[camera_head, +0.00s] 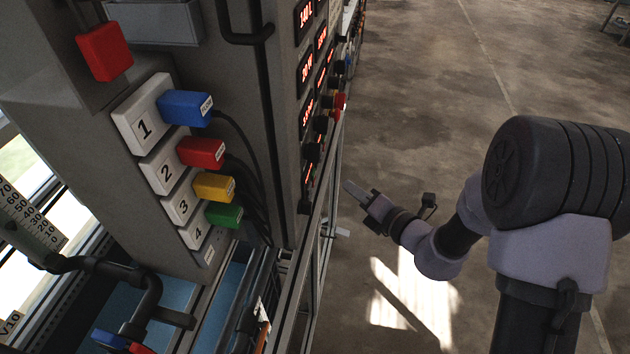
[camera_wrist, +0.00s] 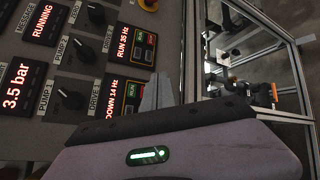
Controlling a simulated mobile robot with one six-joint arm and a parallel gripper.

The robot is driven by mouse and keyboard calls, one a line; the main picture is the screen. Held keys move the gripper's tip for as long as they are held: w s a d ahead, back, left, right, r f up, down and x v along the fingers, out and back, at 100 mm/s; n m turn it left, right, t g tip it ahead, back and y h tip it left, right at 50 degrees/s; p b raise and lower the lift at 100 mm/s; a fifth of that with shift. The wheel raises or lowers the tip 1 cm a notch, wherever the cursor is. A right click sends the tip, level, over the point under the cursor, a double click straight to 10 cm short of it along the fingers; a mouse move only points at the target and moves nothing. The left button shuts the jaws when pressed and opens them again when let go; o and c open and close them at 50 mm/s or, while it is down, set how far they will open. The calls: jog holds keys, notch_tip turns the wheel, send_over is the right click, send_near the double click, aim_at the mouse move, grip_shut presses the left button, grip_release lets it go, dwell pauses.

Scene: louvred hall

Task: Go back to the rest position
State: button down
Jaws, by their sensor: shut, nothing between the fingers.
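My gripper (camera_head: 352,190) is at the left end of my arm in the head view, in front of the panel edge and over the open floor. Its fingers look together, with nothing seen between them. In the wrist view the grey fingertips (camera_wrist: 157,92) show in front of the control panel (camera_wrist: 90,70). I cannot tell the exact gap to the panel, but no contact shows.
Blue (camera_head: 186,108), red (camera_head: 201,152), yellow (camera_head: 214,186) and green (camera_head: 224,215) plugs sit in numbered sockets on the left cabinet. A red block (camera_head: 104,51) is above. A metal frame (camera_head: 318,235) runs below the panel. Concrete floor (camera_head: 430,110) is clear.

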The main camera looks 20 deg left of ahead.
jog(key=s+d+r+n+g+h+b, duration=0.1)
jog(key=s+d+r+n+g, duration=0.15)
jog(key=s+r+n, duration=0.5)
jog(key=s+d+r+n+g+b, duration=0.15)
jog(key=s+r+n+g, duration=0.3)
jog(key=s+n, duration=0.45)
jog(key=s+d+n+t+h, duration=0.2)
jog(key=s+d+n+h, duration=0.2)
jog(key=d+n, duration=0.3)
jog(key=s+d+r+n+t+h, duration=0.1)
jog(key=d+n+h, duration=0.5)
jog(key=d, duration=0.8)
jog(key=s+n+t, duration=0.1)
jog(key=s+n, duration=0.1)
jog(key=shift+s+t, duration=0.35)
jog(key=shift+t, duration=0.05)
